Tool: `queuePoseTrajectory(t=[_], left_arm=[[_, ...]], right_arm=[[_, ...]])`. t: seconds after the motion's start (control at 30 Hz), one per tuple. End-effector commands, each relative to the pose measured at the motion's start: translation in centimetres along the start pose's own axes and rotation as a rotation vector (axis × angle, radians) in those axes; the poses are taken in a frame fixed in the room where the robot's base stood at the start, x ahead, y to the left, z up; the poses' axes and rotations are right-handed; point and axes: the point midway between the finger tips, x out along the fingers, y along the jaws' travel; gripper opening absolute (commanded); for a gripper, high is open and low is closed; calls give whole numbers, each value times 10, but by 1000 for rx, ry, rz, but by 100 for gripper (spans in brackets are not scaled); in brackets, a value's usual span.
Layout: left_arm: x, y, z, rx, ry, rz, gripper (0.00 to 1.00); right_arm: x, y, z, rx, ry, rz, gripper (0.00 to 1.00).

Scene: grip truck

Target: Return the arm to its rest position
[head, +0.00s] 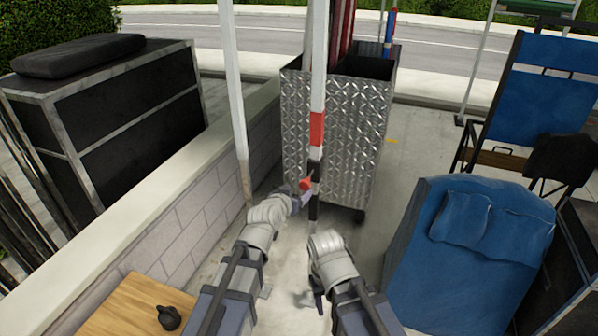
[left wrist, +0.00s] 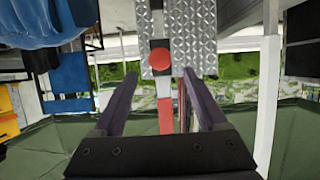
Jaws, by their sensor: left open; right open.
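My left gripper (head: 302,192) reaches forward near a pole (head: 316,100) with white, red and black bands. A small red knob (head: 306,184) shows at the pole by the fingertips. In the left wrist view my left gripper (left wrist: 160,85) is open, with two dark purple fingers apart. The red knob (left wrist: 160,57) and a red band (left wrist: 165,115) appear between them; whether the fingers touch the pole cannot be told. My right gripper (head: 313,298) is low in front, partly hidden by its own arm, and appears empty.
A wheeled diamond-plate metal bin (head: 335,140) stands behind the pole. A low brick wall (head: 190,220) and wooden table (head: 130,305) with a small black object (head: 168,317) are left. A blue cushioned seat (head: 440,270) is right. Pale floor lies between.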

Motion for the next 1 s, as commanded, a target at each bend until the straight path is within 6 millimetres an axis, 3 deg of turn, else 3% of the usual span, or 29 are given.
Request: queuePoseTrajectory(t=[0.17,0.27,0.4,0.6,0.8,1.0], left_arm=[[-3,10,14,6,-57,22,75],[-14,30,48,17,-203,64,75],[-51,57,117,39,-514,101,75],[-125,67,192,63,-929,45,75],[-180,62,221,71,-1170,-46,75],[-195,60,226,71,-1236,-78,75]], right_arm=[[0,0,0,0,0,0,50],[0,0,0,0,0,0,50],[0,0,0,0,0,0,50],[0,0,0,0,0,0,50],[0,0,0,0,0,0,50],[0,0,0,0,0,0,50]])
